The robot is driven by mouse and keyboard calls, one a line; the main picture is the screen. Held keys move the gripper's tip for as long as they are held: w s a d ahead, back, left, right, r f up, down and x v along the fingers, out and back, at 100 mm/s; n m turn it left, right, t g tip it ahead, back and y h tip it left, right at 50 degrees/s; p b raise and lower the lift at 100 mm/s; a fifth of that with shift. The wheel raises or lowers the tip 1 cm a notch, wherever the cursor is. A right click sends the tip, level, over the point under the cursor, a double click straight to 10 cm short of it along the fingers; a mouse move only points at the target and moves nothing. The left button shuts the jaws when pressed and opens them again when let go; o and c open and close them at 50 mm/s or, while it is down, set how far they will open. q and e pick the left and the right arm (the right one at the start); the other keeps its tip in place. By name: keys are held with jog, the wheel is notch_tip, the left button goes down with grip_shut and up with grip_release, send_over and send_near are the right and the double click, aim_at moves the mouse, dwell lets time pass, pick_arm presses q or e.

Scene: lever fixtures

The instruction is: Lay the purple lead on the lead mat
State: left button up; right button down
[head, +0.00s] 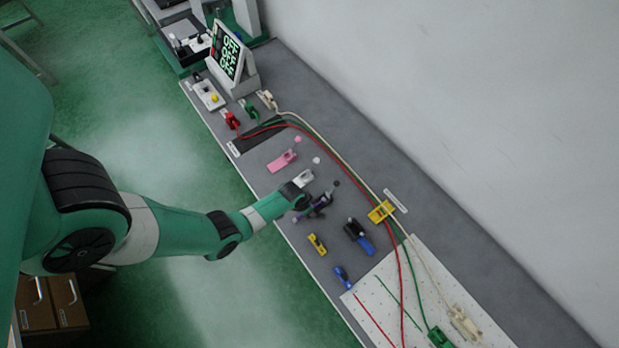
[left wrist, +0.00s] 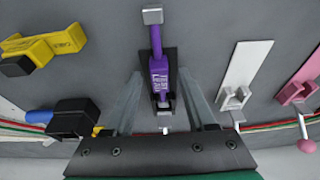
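My left gripper (head: 318,207) is over the bench, at the purple piece (head: 325,198), partly hiding it. In the left wrist view this piece is a purple lever clamp (left wrist: 160,75) with white lettering, a grey tip and a dark base. The open fingers (left wrist: 160,90) stand on either side of it with gaps visible. I cannot make out a separate purple cable. A dark mat (head: 246,145) with a small white label lies on the bench towards the upper left. Red and green leads cross it. My right gripper is not in view.
Pink (head: 282,161), white (head: 303,178), yellow (head: 317,244) and black-and-blue (head: 358,236) clamps stand close around. Red, green and cream leads run along the bench to a white board (head: 385,290). A sign reading OFF (head: 228,50) stands at the far end. A wall backs the bench.

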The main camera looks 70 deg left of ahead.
pick_arm(q)
grip_shut()
jog(key=p+v, duration=0.2)
jog(key=w+p+v, duration=0.1)
jog(key=v, duration=0.1)
jog(key=shift+s+r+p, duration=0.1)
jog(key=shift+r+p, duration=0.25)
jog(key=s+d+r+p, duration=0.7)
jog(key=d+r+p, duration=0.1)
jog(key=d, duration=0.3)
jog(key=shift+d+r+p, duration=0.25)
jog(key=shift+d+p, duration=0.05)
jog(key=shift+p, duration=0.3)
